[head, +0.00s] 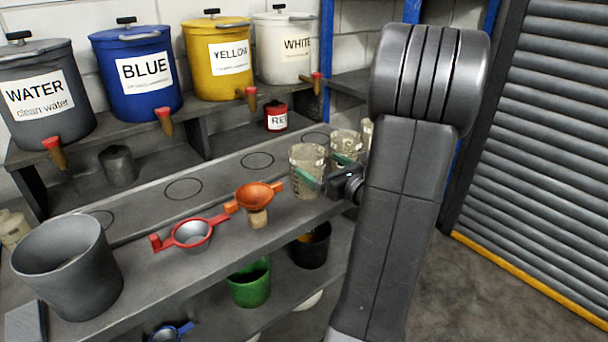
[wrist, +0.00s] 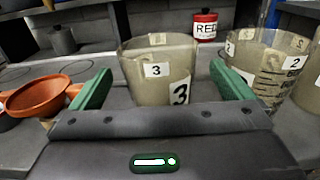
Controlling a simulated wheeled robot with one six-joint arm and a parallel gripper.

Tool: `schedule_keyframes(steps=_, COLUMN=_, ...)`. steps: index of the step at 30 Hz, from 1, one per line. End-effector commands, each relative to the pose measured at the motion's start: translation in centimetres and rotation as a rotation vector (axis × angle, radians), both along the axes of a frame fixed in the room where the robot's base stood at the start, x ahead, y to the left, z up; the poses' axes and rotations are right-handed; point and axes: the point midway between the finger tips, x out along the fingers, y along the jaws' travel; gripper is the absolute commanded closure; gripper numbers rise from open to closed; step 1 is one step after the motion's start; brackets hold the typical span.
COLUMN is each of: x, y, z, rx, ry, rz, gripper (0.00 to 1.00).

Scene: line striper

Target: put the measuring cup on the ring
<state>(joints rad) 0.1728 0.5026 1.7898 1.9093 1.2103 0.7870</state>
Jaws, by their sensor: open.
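A clear, beige-tinted measuring cup marked 3 (wrist: 158,66) stands upright on the bench, and it also shows in the head view (head: 305,160). My gripper (wrist: 160,72) is open, with one green finger on each side of this cup in the wrist view. Gaps show between cup and fingers; how deep it sits between them I cannot tell. In the head view my gripper (head: 326,170) is at the cup's right side. A second cup marked 2 (wrist: 262,62) stands just to the right. Thin dark rings (head: 257,160) (head: 183,189) are drawn on the bench, with nothing on them.
An orange funnel (head: 255,196) and a red-handled strainer (head: 192,233) lie left of the cups. A grey bucket (head: 67,270) stands at the bench's left. A small red can (head: 276,117) and labelled tanks (head: 134,75) are behind. A third cup (wrist: 308,90) is at the far right.

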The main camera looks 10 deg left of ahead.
Motion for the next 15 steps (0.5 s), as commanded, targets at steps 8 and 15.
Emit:
schedule_keyframes(steps=8, x=1.2, y=1.9, z=0.2, rx=-0.001, ry=-0.001, rz=0.002, gripper=0.0)
schedule_keyframes(steps=15, x=3.0, y=4.7, z=0.3, rx=0.0, ry=0.001, rz=0.002, gripper=0.0)
